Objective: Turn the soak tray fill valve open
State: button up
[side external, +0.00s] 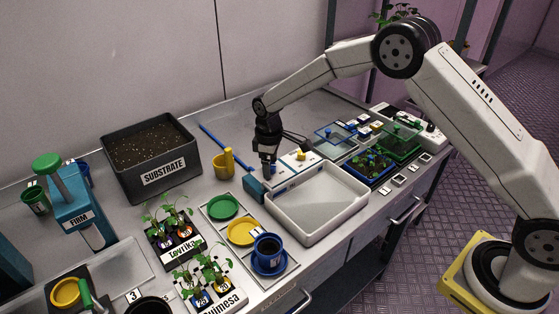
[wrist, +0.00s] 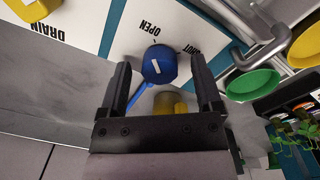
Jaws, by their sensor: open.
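The blue fill valve knob (wrist: 160,66) has a white mark and sits on a white panel (wrist: 115,35) with OPEN and SHUT printed beside it, upside down in the wrist view. I cannot tell which label the mark points to. My gripper (wrist: 160,75) is open, with one finger on each side of the knob in the picture; contact is not clear. The white soak tray (side external: 318,238) stands in front of the panel.
A yellow drain knob (wrist: 35,8) sits on the same panel. The substrate bin (side external: 155,185), coloured saucers and seedling racks are to the left; more racks are to the right.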

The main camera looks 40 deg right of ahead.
aim_at(272, 166)
jog(key=shift+a+r, duration=0.1)
jog(key=shift+r, duration=3.75)
jog(key=shift+s, duration=0.1)
jog(key=shift+s+r, duration=0.1)
jog(key=shift+s, duration=0.05)
jog(key=s+d+m+t, duration=0.1)
jog(key=s+d+m, duration=0.2)
jog(key=s, duration=1)
jog(key=s+d+m+t, duration=0.1)
jog(key=s+d+m, duration=0.2)
jog(key=s, duration=1)
jog(key=shift+d+m, duration=0.35)
jog(key=shift+m, duration=0.35)
